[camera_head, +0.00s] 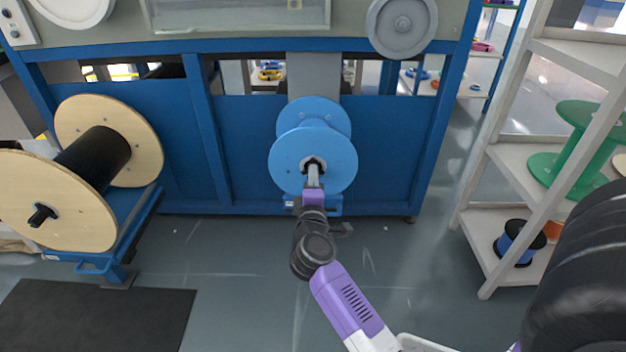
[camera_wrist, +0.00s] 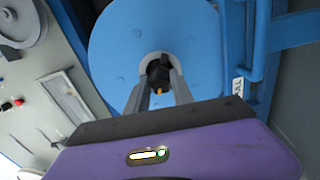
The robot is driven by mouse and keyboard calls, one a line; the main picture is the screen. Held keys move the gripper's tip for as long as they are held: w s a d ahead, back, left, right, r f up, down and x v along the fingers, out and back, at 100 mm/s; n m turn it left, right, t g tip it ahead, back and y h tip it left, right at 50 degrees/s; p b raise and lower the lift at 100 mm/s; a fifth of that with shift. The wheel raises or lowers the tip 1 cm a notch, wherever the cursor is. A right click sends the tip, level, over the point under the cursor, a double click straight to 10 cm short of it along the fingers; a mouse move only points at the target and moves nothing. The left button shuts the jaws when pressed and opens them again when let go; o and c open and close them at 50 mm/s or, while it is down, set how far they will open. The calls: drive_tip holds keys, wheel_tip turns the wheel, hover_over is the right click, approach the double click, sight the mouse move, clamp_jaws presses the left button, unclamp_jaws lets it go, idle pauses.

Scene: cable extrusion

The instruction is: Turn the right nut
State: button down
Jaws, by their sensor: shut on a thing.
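A blue spool (camera_head: 322,160) is mounted on the blue machine frame, and its front disc fills the middle of the wrist view (camera_wrist: 125,50). The black nut (camera_head: 312,166) sits at the centre of the disc. In the wrist view the dark nut (camera_wrist: 158,72) shows between the fingertips, with a small orange tip below it. My gripper (camera_head: 313,172) reaches the hub from the front. In the wrist view my gripper (camera_wrist: 158,72) has one finger on each side of the nut and is shut on it. The fingers and wrist hide part of the hub.
A large wooden spool with a black core (camera_head: 95,158) stands on a blue stand at left. A shelf (camera_head: 480,235) at right holds a green spool (camera_head: 560,175) and a small blue and black spool (camera_head: 518,243). A dark mat (camera_head: 95,315) lies at lower left. The middle floor is clear.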

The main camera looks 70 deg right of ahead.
drive_tip(key=shift+f+m, duration=0.15)
drive_tip(key=shift+m, duration=0.75)
drive_tip(key=c, duration=1.1)
unclamp_jaws()
drive_tip(key=v, duration=0.7)
drive_tip(key=shift+a, duration=0.35)
drive_tip(key=shift+s, duration=0.1)
